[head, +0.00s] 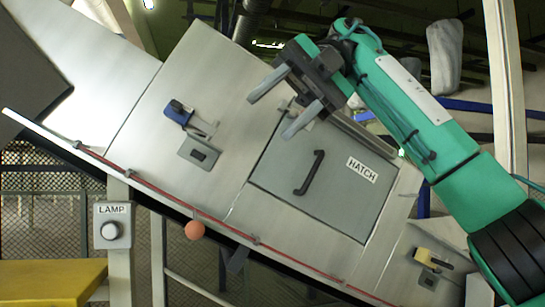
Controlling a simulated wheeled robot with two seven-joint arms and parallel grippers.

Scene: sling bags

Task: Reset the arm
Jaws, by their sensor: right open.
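My right gripper (277,111) is at the end of the green arm that comes in from the right. Its two grey fingers are apart with nothing between them. They show in front of the tilted metal panel, above and left of the grey hatch (272,172). The fingers appear clear of the black hatch handle (310,172). My left gripper is not in view.
The sloping metal panel (215,60) carries a blue-handled latch (180,113) and a yellow-handled latch (428,258). A red line with an orange ball (194,229) runs along its lower edge. A lamp box (112,228) and a yellow surface (45,280) are at lower left.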

